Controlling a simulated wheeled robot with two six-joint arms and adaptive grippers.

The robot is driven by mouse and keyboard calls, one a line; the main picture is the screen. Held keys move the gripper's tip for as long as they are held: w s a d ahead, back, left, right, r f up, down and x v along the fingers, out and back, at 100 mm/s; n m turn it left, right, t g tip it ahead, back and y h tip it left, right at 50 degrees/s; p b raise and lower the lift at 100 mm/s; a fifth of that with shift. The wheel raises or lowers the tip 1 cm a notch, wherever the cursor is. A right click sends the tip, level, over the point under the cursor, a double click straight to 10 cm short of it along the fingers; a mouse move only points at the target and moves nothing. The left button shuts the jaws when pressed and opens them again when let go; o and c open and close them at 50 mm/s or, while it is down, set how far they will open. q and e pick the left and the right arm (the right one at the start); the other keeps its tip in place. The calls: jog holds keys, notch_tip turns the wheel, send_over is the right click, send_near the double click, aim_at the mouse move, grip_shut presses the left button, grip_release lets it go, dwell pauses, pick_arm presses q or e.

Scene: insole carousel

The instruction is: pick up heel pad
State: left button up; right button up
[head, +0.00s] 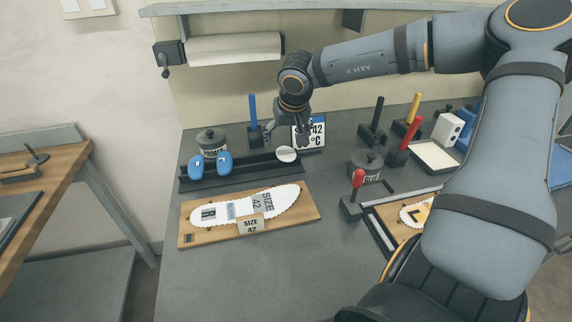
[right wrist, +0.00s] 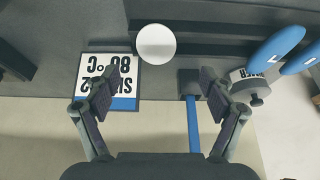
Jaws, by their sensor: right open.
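A small white round pad (head: 286,154), which looks like the heel pad, sits at the right part of a black rack (head: 253,167). It also shows in the right wrist view (right wrist: 156,43), beyond my fingertips. Two blue pads (head: 210,163) stand at the left end of the same rack, and one shows an L in the right wrist view (right wrist: 275,47). My right gripper (head: 288,136) is open and empty, just behind and above the white pad. Its fingers (right wrist: 166,82) are spread apart, with nothing between them. My left gripper is not in view.
A sign (head: 316,134) stands close to the right gripper. A blue-handled tool (head: 253,108) and a grey jar (head: 212,142) stand behind the rack. A white insole (head: 285,198) lies on a wooden board (head: 305,210) in front. Red-handled tools stand to the right.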

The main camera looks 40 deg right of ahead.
aim_at(286, 153)
jog(key=shift+w+f, duration=0.15)
jog(key=shift+f, duration=0.05)
jog(key=x, duration=0.4)
jog(key=shift+s+d+f, duration=0.25)
jog(key=shift+d+f, duration=0.1)
jog(key=shift+f, duration=0.05)
jog(key=shift+w+f, duration=0.2)
jog(key=shift+f, duration=0.1)
jog(key=shift+s+r, duration=0.1)
jog(key=shift+c, duration=0.6)
jog(key=c, duration=0.8)
